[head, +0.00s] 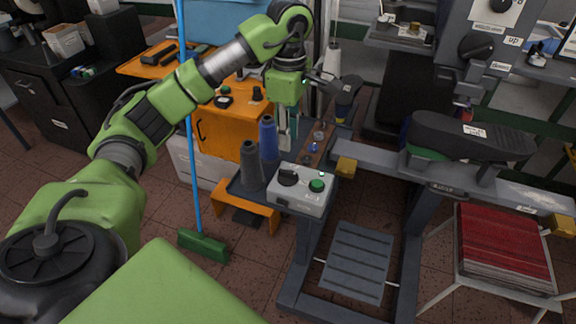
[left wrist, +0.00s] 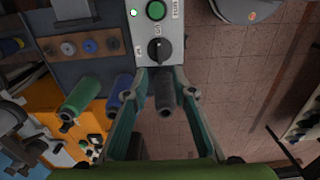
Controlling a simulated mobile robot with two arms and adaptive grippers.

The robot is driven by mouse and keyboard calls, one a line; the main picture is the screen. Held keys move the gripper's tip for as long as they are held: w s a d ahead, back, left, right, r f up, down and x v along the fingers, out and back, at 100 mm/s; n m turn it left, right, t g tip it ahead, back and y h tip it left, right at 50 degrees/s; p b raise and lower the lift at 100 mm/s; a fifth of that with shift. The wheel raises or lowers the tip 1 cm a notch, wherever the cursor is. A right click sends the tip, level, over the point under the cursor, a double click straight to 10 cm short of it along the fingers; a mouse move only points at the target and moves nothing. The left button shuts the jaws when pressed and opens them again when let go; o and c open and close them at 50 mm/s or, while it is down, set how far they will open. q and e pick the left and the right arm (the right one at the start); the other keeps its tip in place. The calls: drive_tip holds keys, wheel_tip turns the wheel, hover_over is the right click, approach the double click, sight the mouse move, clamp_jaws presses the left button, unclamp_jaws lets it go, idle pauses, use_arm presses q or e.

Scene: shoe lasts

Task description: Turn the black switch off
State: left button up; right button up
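The black switch (head: 288,177) is a rotary knob on a pale grey control box (head: 300,202), beside a green button (head: 317,185). In the left wrist view the knob (left wrist: 159,51) lies just beyond the fingertips, close to the picture's middle line, with the green button (left wrist: 156,11) above it. My left gripper (head: 290,140) hangs pointing down behind the box in the head view. Its two teal fingers (left wrist: 162,74) are apart, with nothing gripped; the knob appears apart from them. I cannot read the knob's setting. My right gripper is not in view.
A dark grey spool (head: 251,165) and a blue spool (head: 268,140) stand left of the box; the grey one (left wrist: 165,92) appears between the fingers in the wrist view. A green spool (left wrist: 85,95) stands nearby. A black shoe-shaped piece (head: 472,137) lies right.

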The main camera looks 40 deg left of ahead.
sight(288, 171)
use_arm(q)
wheel_tip(288, 171, down, 10)
drive_tip(key=shift+a+p, duration=0.15)
drive_tip(key=shift+p, duration=0.8)
drive_tip(key=shift+w+f, duration=0.1)
drive_tip(key=shift+f, duration=0.65)
clamp_jaws()
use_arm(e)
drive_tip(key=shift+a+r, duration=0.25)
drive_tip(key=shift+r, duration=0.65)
